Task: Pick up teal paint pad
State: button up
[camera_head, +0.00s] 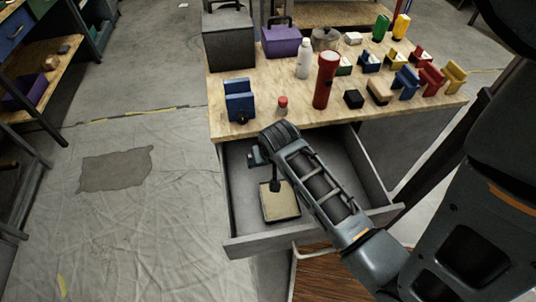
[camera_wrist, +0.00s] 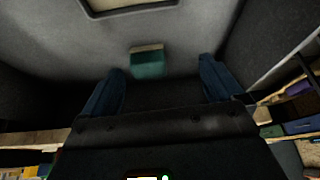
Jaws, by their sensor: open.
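A small teal paint pad (camera_wrist: 147,64) with a pale strip along one edge lies on the grey drawer floor in the wrist view. It sits ahead of my gripper (camera_wrist: 162,68), between the lines of its two blue fingers and a little nearer the left one. The fingers are apart and nothing is between them. Whether the fingertips reach the pad's depth is hard to tell. In the head view my arm reaches over the open drawer (camera_head: 240,200), and the teal pad is not visible there, probably hidden by my arm.
A beige, dark-rimmed rectangular item (camera_head: 281,202) lies in the drawer; its rim also shows at the top of the wrist view (camera_wrist: 130,9). Drawer walls stand close around. The wooden worktop (camera_head: 262,82) above holds a red cylinder (camera_head: 325,80), a blue object (camera_head: 239,101) and several others.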

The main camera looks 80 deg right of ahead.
jog(key=shift+m+g, duration=0.3)
jog(key=shift+m, duration=0.2)
jog(key=shift+w+d+f+b, duration=0.1)
jog(key=shift+d+f+b, duration=0.1)
jog(key=shift+d+f, duration=1.4)
jog(key=shift+w+d+f+b, duration=0.1)
jog(key=shift+d+f+b, duration=0.05)
jog(key=shift+d+f, duration=1.4)
jog(key=shift+a+f, duration=0.25)
jog(key=shift+a, duration=0.05)
jog(key=shift+c, duration=0.3)
jog(key=shift+s, duration=0.1)
jog(key=c, duration=1)
